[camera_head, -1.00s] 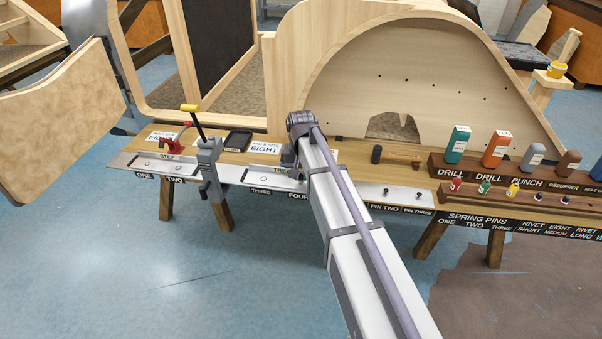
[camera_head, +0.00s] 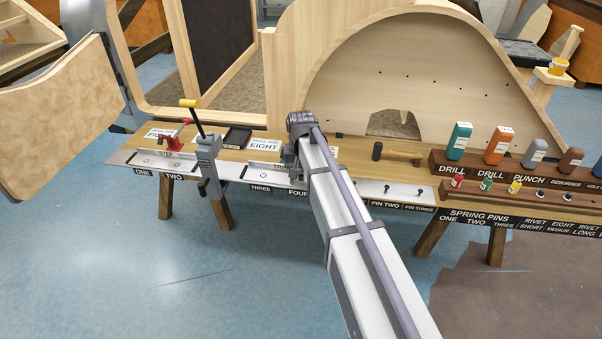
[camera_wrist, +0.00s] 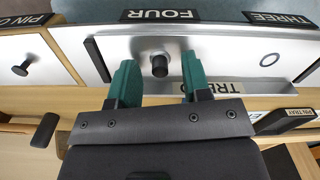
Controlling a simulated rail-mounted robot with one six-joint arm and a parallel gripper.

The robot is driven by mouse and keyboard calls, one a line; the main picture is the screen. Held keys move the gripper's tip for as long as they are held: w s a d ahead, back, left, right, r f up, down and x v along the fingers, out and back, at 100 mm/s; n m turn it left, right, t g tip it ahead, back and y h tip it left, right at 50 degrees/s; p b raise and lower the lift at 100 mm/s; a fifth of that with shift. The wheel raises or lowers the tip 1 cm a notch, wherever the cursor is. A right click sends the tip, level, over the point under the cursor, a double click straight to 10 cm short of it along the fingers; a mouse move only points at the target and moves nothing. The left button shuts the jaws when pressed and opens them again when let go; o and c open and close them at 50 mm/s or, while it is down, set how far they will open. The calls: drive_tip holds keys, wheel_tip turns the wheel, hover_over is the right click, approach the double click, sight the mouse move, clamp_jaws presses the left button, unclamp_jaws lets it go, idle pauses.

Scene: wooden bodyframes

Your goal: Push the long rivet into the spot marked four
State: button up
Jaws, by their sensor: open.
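In the wrist view a dark, round-ended rivet (camera_wrist: 160,66) stands at the spot by the FOUR label (camera_wrist: 160,15), with a shiny round patch behind it. How deep it sits I cannot tell. My gripper (camera_wrist: 158,62) is open, with one teal finger on each side of the rivet and visible gaps between. In the head view my gripper (camera_head: 291,160) is over the metal strip near the FOUR label (camera_head: 298,194), mostly hidden by my arm, and the rivet is hidden there.
An empty ring mark (camera_wrist: 269,60) lies near the THREE label. A dark pin (camera_wrist: 22,68) stands on a neighbouring plate.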

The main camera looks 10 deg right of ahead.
sight(301, 179)
wheel_tip(301, 179, up, 11)
drive_tip(key=p, duration=1)
drive_tip(key=shift+p, duration=0.4)
drive_tip(key=shift+f, duration=0.1)
drive_tip(key=s+r+n+p, duration=0.1)
drive_tip(key=s+r+p, duration=0.1)
drive_tip(key=s, duration=0.9)
drive_tip(key=s+r+n+p, duration=0.1)
drive_tip(key=s+r+p, duration=0.1)
drive_tip(key=s, duration=1)
drive_tip(key=shift+s+r+n, duration=0.2)
drive_tip(key=shift+s+n, duration=0.05)
drive_tip(key=shift+n, duration=0.05)
drive_tip(key=shift+o, duration=0.3)
